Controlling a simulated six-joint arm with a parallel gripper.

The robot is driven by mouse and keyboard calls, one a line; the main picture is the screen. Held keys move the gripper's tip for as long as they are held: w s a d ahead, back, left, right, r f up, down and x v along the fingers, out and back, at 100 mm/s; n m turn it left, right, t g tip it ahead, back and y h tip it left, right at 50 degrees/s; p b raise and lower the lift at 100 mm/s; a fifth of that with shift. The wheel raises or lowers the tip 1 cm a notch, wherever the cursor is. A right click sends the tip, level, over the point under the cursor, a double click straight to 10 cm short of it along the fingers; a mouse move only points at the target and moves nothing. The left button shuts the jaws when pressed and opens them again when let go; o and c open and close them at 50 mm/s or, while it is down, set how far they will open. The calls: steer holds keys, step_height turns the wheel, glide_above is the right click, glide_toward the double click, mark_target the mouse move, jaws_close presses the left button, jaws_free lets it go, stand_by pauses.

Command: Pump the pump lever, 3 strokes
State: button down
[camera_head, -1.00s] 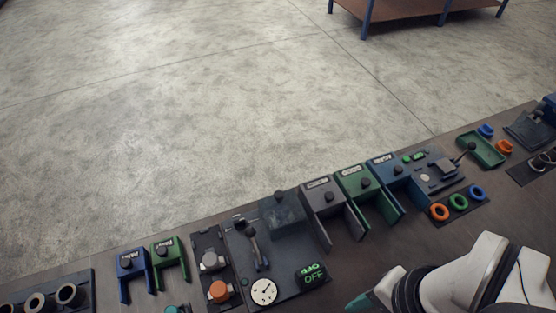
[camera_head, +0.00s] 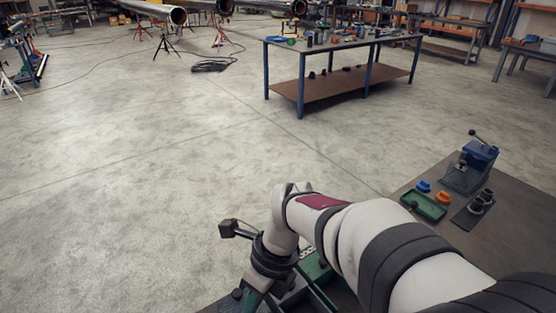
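The gauge panel with its upright black handle is outside this view or hidden, so I cannot see a pump lever for certain. A blue device (camera_head: 470,168) with a thin ball-ended lever (camera_head: 483,138) stands at the far end of the bench on the right; I cannot tell whether it is the pump. My arm crosses from the lower right. My gripper (camera_head: 250,302) points down at the bottom edge, left of centre, partly cut off. Its fingertips are not clearly visible. I see nothing clearly held.
On the workbench (camera_head: 505,240) are a green tray (camera_head: 424,206), a blue ring (camera_head: 423,186), an orange ring (camera_head: 442,198) and dark cylinders (camera_head: 482,200). Green holders (camera_head: 315,268) sit beneath my wrist. Open concrete floor lies beyond, with another table (camera_head: 340,46) farther back.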

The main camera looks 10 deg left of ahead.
steer(key=shift+a+f, duration=0.1)
steer(key=shift+a, duration=0.1)
steer(key=x, duration=0.4)
steer(key=a+x, duration=0.1)
steer(key=x, duration=0.3)
steer(key=w+x, duration=0.1)
steer(key=x, duration=0.3)
steer(key=shift+a, duration=0.4)
steer(key=shift+a+f, duration=0.15)
steer(key=shift+a, duration=0.25)
steer(key=shift+w+a, duration=0.1)
